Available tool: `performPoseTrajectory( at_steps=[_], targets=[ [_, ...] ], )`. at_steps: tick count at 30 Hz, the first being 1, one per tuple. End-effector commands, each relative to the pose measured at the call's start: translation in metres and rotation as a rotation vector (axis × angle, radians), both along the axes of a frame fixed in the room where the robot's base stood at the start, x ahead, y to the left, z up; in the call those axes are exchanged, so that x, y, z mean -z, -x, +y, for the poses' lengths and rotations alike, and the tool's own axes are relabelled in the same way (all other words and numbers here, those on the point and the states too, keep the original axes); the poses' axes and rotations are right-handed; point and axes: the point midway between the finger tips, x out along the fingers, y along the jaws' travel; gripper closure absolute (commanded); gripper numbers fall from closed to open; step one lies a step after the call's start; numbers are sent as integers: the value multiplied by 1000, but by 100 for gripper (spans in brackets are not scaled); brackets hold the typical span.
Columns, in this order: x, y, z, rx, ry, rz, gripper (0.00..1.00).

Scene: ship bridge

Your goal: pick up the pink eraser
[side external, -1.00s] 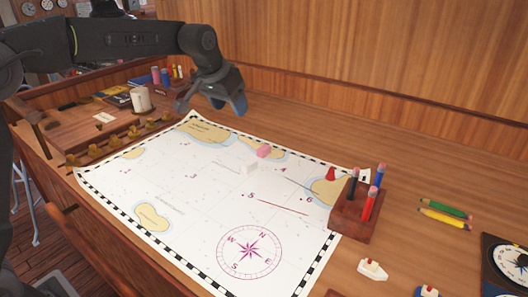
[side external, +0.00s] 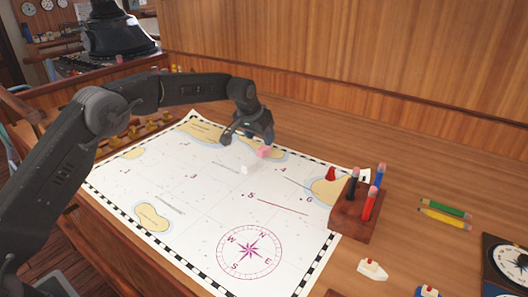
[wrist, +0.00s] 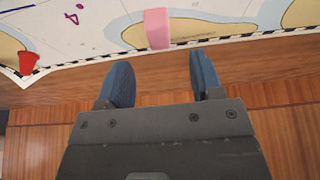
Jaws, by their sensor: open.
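The pink eraser (side external: 264,152) lies on the chart (side external: 190,190) near the chart's far edge. In the wrist view the eraser (wrist: 157,28) is a pale pink block at the top, just beyond the fingertips and roughly in line with the gap between them. My gripper (side external: 246,139) is open and empty. It hangs above the chart's far edge, close to the eraser. In the wrist view my gripper's two blue fingers (wrist: 160,72) are spread apart and do not touch the eraser.
A wooden wall rises behind.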

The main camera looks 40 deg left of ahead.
Motion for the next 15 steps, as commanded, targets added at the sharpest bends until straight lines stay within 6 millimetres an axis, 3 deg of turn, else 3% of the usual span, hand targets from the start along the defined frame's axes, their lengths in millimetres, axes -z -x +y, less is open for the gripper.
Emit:
performPoseTrajectory(
  at_steps=[10, 15],
  targets=[
    [40, -13, -1, 0, 0, 2, 40],
    [50, -18, -1, 0, 0, 0, 40]
  ],
)
